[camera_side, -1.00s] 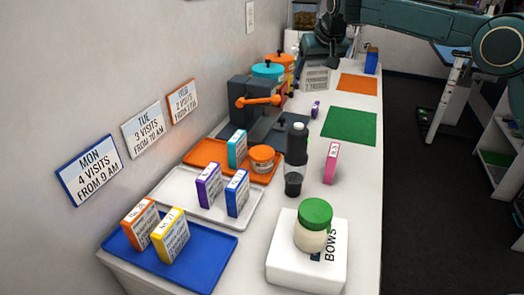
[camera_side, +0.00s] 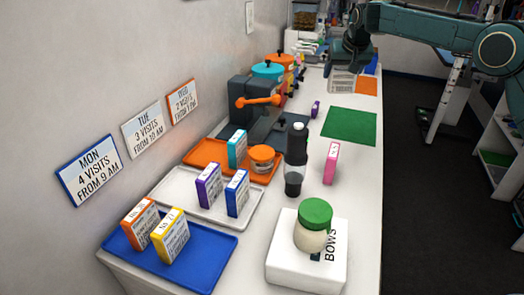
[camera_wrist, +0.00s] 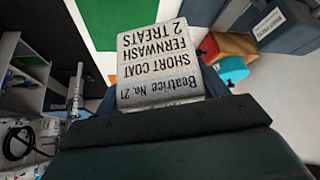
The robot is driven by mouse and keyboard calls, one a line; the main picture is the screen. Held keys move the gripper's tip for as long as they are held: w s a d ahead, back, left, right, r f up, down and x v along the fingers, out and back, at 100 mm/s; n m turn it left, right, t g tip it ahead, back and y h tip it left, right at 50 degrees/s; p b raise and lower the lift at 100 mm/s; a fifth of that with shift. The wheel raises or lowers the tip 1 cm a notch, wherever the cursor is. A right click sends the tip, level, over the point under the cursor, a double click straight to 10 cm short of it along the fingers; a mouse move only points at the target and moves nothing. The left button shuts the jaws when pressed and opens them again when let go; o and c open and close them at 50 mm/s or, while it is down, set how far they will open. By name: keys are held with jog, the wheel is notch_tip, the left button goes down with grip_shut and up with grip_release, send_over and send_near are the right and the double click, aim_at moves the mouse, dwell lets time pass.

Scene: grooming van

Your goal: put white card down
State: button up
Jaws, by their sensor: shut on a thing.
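The white card (camera_wrist: 160,68) is held in my gripper (camera_wrist: 165,108) and its printed face fills the middle of the wrist view. It reads "Beatrice No. 21, short coat, fernwash, 2 treats", upside down there. In the side view the white card (camera_side: 341,83) hangs under my gripper (camera_side: 346,67) at the far end of the counter, in front of part of the orange mat (camera_side: 368,86). My gripper is shut on the card. I cannot tell whether its lower edge touches the counter.
A green mat (camera_side: 349,126) lies nearer on the counter (camera_side: 345,200). A pink box (camera_side: 331,163), a dark bottle (camera_side: 297,160) and a green-lidded jar (camera_side: 314,225) on a white box stand nearer still. Teal (camera_side: 267,70) and orange pots (camera_side: 283,62) stand by the wall. A blue box (camera_side: 371,66) is partly hidden.

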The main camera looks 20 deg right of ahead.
notch_tip(320, 180, down, 13)
dwell(0.3)
jog(key=shift+f, duration=2.15)
jog(key=shift+f, duration=0.15)
jog(key=o, duration=1)
jog(key=shift+c, duration=0.2)
